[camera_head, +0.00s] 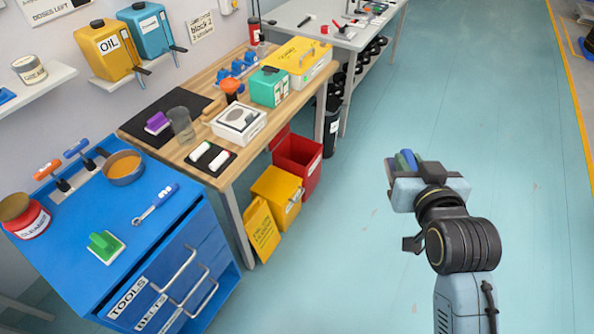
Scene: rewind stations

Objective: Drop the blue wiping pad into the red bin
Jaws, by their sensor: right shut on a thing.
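My right gripper (412,168) is raised over the open floor, at the right of the picture. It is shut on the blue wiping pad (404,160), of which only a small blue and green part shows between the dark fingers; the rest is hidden. The red bin (312,170) stands on the floor by the wooden bench, left of my right gripper in the picture and apart from it. Its open top faces up, partly under the bench edge. My left gripper is not in view.
A yellow bin (277,196) stands just in front of the red bin, with a yellow sign (262,230) leaning beside it. A black bin (331,133) stands behind. The wooden bench (228,170) and blue cabinet (150,245) are at left. The floor (375,260) between is clear.

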